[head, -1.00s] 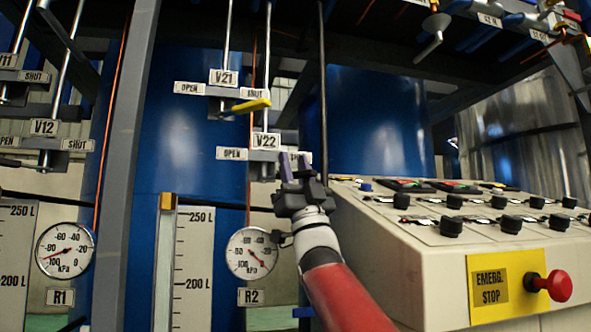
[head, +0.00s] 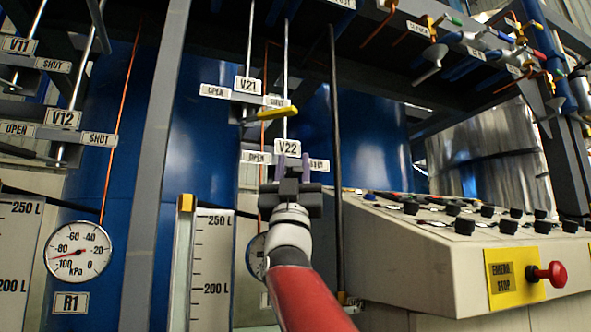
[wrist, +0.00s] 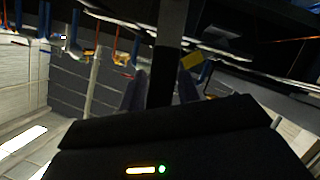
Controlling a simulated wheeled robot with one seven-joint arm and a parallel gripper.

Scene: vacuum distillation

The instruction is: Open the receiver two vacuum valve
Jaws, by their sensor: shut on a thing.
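The tag V22 (head: 287,147) hangs on the lower valve of receiver two, with its OPEN plate (head: 256,157) at left and SHUT plate (head: 318,165) at right. My gripper (head: 292,168) is at this valve, its purple fingers just below the tag, between the two plates. It is shut on what appears to be the V22 handle, mostly hidden by the fingers. In the wrist view a dark upright bar (wrist: 161,85) shows between the fingers. Above, the V21 valve's yellow handle (head: 272,114) points right, at its SHUT plate (head: 276,102).
The console (head: 430,245) with several black knobs and a red emergency stop (head: 547,273) stands at right. A dark vertical pole (head: 335,130) rises just right of my gripper. The R1 gauge (head: 79,252) is at left. The R2 gauge is mostly hidden behind my arm.

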